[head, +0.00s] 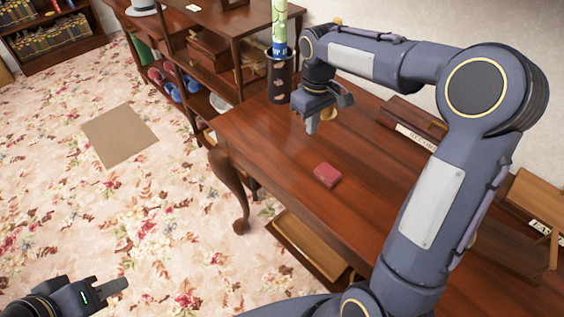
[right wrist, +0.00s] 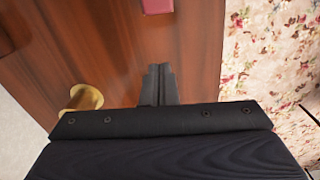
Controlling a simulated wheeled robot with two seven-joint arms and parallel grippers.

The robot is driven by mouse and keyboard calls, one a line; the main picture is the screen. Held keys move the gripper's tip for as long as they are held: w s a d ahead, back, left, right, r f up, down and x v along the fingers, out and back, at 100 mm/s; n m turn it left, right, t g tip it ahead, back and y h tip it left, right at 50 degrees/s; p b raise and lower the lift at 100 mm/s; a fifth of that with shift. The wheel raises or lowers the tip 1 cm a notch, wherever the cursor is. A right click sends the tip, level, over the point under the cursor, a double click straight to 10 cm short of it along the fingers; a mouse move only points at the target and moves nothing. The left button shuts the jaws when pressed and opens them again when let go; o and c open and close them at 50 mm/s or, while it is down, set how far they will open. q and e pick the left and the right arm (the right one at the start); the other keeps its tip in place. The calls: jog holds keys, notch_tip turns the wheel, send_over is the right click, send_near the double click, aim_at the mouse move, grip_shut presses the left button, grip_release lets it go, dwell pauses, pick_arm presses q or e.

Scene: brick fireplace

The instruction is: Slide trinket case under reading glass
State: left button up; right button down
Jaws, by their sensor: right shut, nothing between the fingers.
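The trinket case appears to be the small red box (head: 327,175) lying on the wooden desk (head: 275,143); its edge also shows at the top of the right wrist view (right wrist: 157,6). A brass-coloured object (right wrist: 85,97) stands left of my right fingers in that view and is partly hidden behind the gripper in the head view. It may be the reading glass, but no lens is clear. My right gripper (head: 311,127) is shut and empty above the desk, apart from the red box and farther back. My left gripper (head: 120,284) is over the floor, away from the desk; its finger opening is unclear.
A dark cylinder (head: 280,78) holding a tall green and blue item stands at the desk's far corner. Wooden trays (head: 415,122) line the wall side. A drawer (head: 305,245) hangs open below the front edge. The desktop around the red box is clear.

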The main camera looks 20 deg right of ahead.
aim_at(313, 167)
jog(key=f, duration=0.7)
jog(key=w+f+b, duration=0.1)
jog(key=f, duration=0.3)
jog(key=shift+a, duration=0.4)
jog(key=s, duration=0.1)
jog(key=s+d, duration=0.1)
jog(key=s, duration=0.1)
jog(key=shift+s+d+r, duration=0.15)
jog(key=shift+r, duration=0.1)
jog(key=shift+s+d, duration=0.1)
jog(key=shift+s, duration=0.15)
